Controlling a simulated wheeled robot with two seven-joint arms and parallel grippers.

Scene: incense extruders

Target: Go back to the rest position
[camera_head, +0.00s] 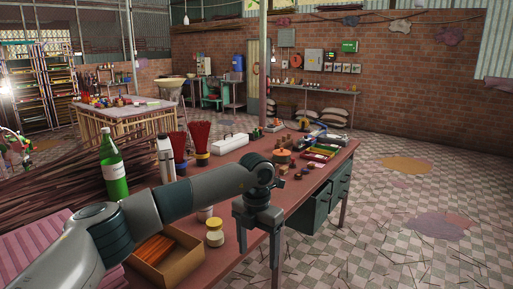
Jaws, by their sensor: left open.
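My left gripper (258,222) hangs at the end of my left arm, which comes in from the lower left. Its fingers point down in front of the near right edge of the workbench (307,184). It is open, and nothing shows between its fingers. My right gripper is not in this view.
A green bottle (115,172), red incense bundles (200,136), a yellow-lidded jar (215,233) and a cardboard box (172,262) stand on the bench close to my left arm. The tiled floor (400,215) at right is open, with scattered sticks.

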